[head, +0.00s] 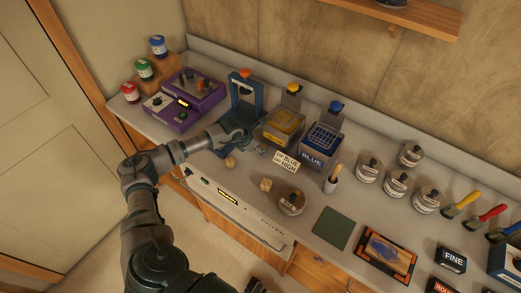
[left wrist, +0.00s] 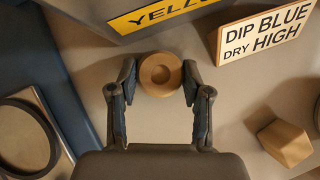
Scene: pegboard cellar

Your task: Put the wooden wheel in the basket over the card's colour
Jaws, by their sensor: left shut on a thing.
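The wooden wheel (left wrist: 160,75) is a light round disc with a hollowed middle, held between the fingertips of my left gripper (left wrist: 160,82). In the head view my left gripper (head: 254,145) is low over the bench in front of the yellow tank, and I cannot make out the wheel there. The white card (head: 286,161) reads "DIP BLUE DRY HIGH"; it also shows in the left wrist view (left wrist: 264,33). The blue-labelled tank (head: 312,159) has a wire basket (head: 325,136) at its top. The yellow-labelled tank (head: 270,138) stands left of it.
A blue stand (head: 240,92) rises behind my gripper.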

